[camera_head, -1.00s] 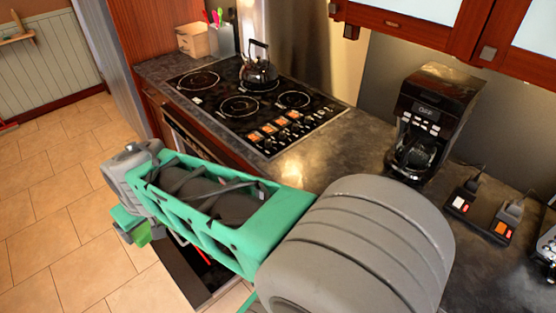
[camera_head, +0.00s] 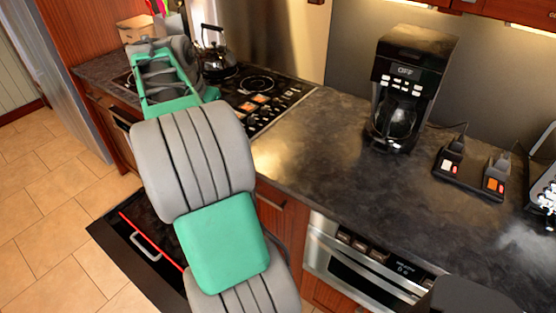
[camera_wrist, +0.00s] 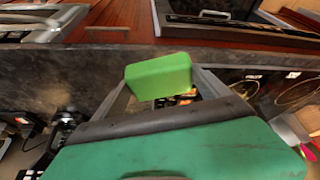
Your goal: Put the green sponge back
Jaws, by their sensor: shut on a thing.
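The green sponge (camera_wrist: 158,77) is a bright green block in the wrist view. It sits between the two grey fingers of my gripper (camera_wrist: 160,72), which is shut on it. The sponge is held off the counter, with the dark countertop (camera_wrist: 60,75) and part of the cooktop behind it. In the head view my arm reaches up and away over the near left side of the cooktop (camera_head: 262,98). There my own arm hides the fingers and the sponge.
A kettle (camera_head: 214,58) stands on the cooktop close to my arm. A coffee maker (camera_head: 408,85) and a black switch unit (camera_head: 470,172) stand on the counter. A black panel with a handle (camera_head: 140,238) juts out low at left. A steel microwave drawer (camera_head: 365,272) is under the counter.

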